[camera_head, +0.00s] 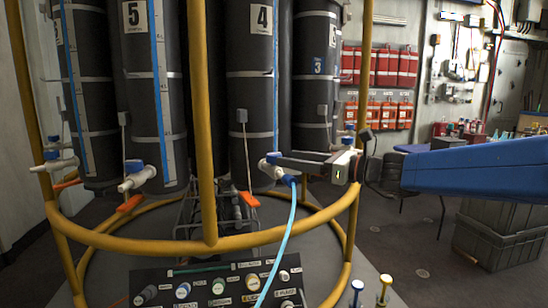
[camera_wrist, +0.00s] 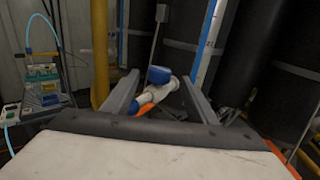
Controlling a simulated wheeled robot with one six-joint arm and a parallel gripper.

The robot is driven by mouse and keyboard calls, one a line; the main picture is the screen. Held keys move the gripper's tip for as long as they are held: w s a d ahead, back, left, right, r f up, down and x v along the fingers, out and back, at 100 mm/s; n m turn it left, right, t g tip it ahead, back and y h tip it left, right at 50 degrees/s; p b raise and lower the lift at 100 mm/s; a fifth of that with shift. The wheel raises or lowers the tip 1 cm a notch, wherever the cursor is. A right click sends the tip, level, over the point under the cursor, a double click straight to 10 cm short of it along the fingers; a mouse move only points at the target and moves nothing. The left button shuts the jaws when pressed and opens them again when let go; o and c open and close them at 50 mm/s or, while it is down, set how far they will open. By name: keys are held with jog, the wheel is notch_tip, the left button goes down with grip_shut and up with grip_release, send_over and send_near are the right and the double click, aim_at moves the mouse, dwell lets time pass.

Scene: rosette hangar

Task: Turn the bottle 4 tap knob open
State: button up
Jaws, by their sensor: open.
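Bottle 4 (camera_head: 250,75) is a dark cylinder with a white number label, standing in the yellow-framed rosette. Its white tap (camera_head: 272,171) sits low at its front, with a blue knob (camera_head: 272,157) on top and a light blue hose (camera_head: 289,215) hanging from its outlet. My gripper (camera_head: 287,160) reaches in from the right at tap height. In the wrist view the blue knob (camera_wrist: 159,74) and white tap body (camera_wrist: 168,87) show between my two spread fingers (camera_wrist: 160,80). I see gaps on both sides; contact with the knob cannot be told.
The yellow frame has an upright post (camera_head: 203,120) left of bottle 4 and a lower ring (camera_head: 150,240). Bottle 5 (camera_head: 135,80) with its own tap stands to the left. A labelled panel (camera_head: 200,290) lies below. Grey crates (camera_head: 500,235) stand at right.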

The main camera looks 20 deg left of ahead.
aim_at(274, 154)
jog(key=a, duration=0.4)
jog(key=w+a, duration=0.1)
jog(key=a, duration=0.1)
jog(key=shift+a, duration=0.2)
jog(key=shift+c, duration=0.3)
jog(key=c, duration=1)
